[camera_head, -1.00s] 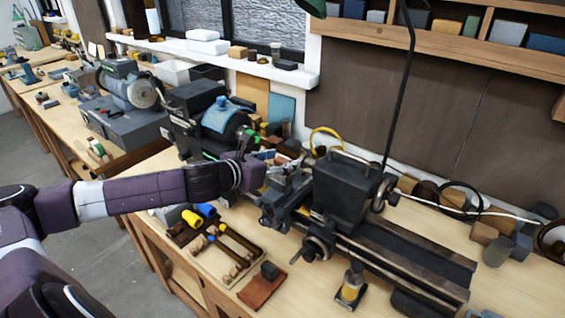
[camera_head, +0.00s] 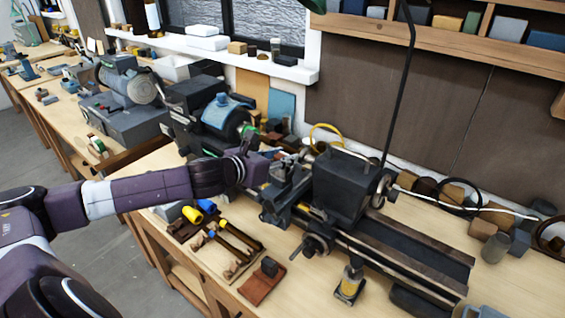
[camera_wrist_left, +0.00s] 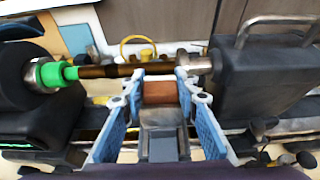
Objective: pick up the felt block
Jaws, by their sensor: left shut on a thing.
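My left gripper (camera_wrist_left: 160,80) has its two blue-and-white fingers on either side of a reddish-brown block (camera_wrist_left: 160,93), shut on it. The block looks like the felt block, though its material cannot be told for sure. It is held over the grey lathe bed, just in front of a dark brown spindle (camera_wrist_left: 112,71). In the head view my left gripper (camera_head: 283,158) reaches in from the left to the lathe; its fingers are small and partly hidden there, and the block cannot be made out. My right gripper is not in view.
The green-tipped lathe head (camera_wrist_left: 48,74) and the black lathe housing (camera_head: 344,189) flank the gripper. A brown pad (camera_head: 262,284) with a dark block (camera_head: 269,266) on it lies at the bench front. Yellow-handled tools (camera_head: 207,206) lie nearby.

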